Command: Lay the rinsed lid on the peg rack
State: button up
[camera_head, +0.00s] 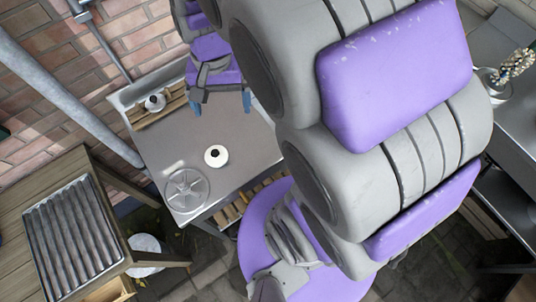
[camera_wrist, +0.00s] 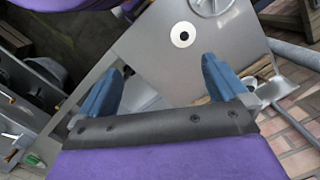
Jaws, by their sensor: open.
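A small round white lid with a dark centre (camera_head: 216,156) lies on a grey metal table (camera_head: 235,135). It also shows in the wrist view (camera_wrist: 183,36), beyond my fingertips. I cannot tell if this is the peg rack; no pegs are clear.
A round spoked metal piece (camera_head: 187,190) lies at the table's near-left corner. A ridged metal tray (camera_head: 72,238) rests on a wooden bench at left. A brick wall (camera_head: 50,75) and a grey pipe (camera_head: 70,95) stand behind. My arm hides the table's right side.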

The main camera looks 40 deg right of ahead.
jog(key=s+d+f+n+h, duration=0.1)
jog(key=s+n, duration=0.5)
jog(key=s, duration=0.9)
jog(key=shift+s+f+g, duration=0.3)
jog(key=shift+s, duration=0.1)
